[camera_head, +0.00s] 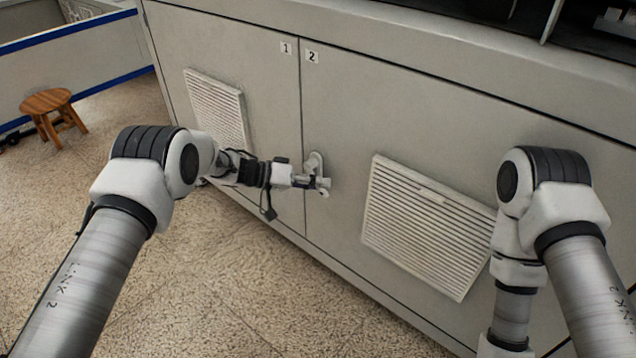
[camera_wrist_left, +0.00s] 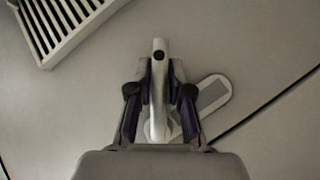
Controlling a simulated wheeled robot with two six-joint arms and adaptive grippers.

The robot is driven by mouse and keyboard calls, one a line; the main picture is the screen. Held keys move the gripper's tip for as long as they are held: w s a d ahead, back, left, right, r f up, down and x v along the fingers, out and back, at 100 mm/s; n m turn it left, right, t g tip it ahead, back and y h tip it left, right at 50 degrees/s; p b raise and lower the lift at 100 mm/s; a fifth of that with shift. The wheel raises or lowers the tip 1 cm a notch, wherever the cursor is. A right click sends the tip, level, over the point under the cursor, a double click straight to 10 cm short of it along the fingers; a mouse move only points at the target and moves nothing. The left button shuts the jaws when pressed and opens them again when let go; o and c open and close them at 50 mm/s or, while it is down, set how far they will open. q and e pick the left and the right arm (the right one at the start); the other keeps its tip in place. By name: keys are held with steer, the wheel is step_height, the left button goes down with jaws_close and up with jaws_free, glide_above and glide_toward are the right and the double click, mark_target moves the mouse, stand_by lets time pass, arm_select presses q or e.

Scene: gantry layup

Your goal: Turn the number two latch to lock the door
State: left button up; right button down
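The number two latch (camera_head: 314,163) is a light metal handle with an oblong plate on the door marked 2 (camera_head: 340,120), just right of the door seam. My left gripper (camera_head: 318,183) is at the latch. In the left wrist view, its two dark fingers (camera_wrist_left: 159,95) lie along both sides of the latch handle (camera_wrist_left: 158,80) and appear closed on it. The handle lies at an angle to its plate (camera_wrist_left: 214,94), which shows to the right of the fingers. My right gripper is outside the view; only its arm shows at the right.
The left door (camera_head: 270,80) carries a label 1 and a slatted vent (camera_head: 216,108). Another vent (camera_head: 425,225) is on the door marked 2, also partly seen in the left wrist view (camera_wrist_left: 65,22). A wooden stool (camera_head: 48,103) stands far left. The speckled floor in front is clear.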

arm_select(q)
steer(key=shift+o, duration=0.7)
steer(key=v, duration=1.2)
steer(key=shift+c, duration=0.3)
